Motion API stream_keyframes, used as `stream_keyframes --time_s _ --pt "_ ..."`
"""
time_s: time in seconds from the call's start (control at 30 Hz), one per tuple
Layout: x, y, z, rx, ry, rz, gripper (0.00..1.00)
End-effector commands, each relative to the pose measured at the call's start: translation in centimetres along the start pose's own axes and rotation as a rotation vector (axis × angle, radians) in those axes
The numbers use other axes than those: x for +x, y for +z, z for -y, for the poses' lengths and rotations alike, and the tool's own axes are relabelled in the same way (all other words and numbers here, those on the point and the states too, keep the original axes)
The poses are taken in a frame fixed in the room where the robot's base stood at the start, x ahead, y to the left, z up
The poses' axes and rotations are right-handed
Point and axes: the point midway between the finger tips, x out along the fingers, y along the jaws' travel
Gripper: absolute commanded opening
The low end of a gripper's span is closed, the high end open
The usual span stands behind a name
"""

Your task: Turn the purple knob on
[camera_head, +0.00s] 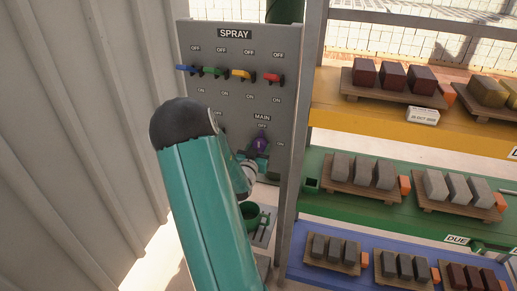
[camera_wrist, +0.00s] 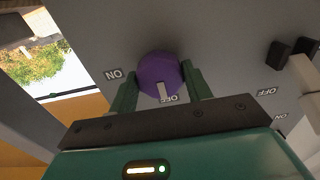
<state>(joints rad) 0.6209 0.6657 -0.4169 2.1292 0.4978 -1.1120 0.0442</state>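The purple knob (camera_head: 259,144) is on the grey spray panel, under the MAIN label. In the wrist view the purple knob (camera_wrist: 159,72) sits between the two green fingers of my gripper (camera_wrist: 160,78), which look shut on its sides. The knob's white pointer (camera_wrist: 162,91) points at the OFF label (camera_wrist: 171,98). The knob's ON label (camera_wrist: 113,74) is to its left in that view. In the head view my gripper (camera_head: 259,157) is at the knob, partly hidden by my arm.
A row of small levers, blue (camera_head: 186,69), green (camera_head: 213,71), yellow (camera_head: 240,75) and red (camera_head: 273,78), crosses the grey panel (camera_head: 225,50) above the knob. Shelves with blocks on boards (camera_head: 400,98) stand to the right. A corrugated wall (camera_head: 70,130) is at the left.

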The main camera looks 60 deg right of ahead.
Motion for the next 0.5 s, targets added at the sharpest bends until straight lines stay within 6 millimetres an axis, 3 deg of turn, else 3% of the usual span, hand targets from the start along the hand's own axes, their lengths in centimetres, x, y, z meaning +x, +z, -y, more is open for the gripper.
stream_keyframes --time_s 0.5 --pt "-0.01 0.01 -0.04 0.103 0.001 0.0 0.26"
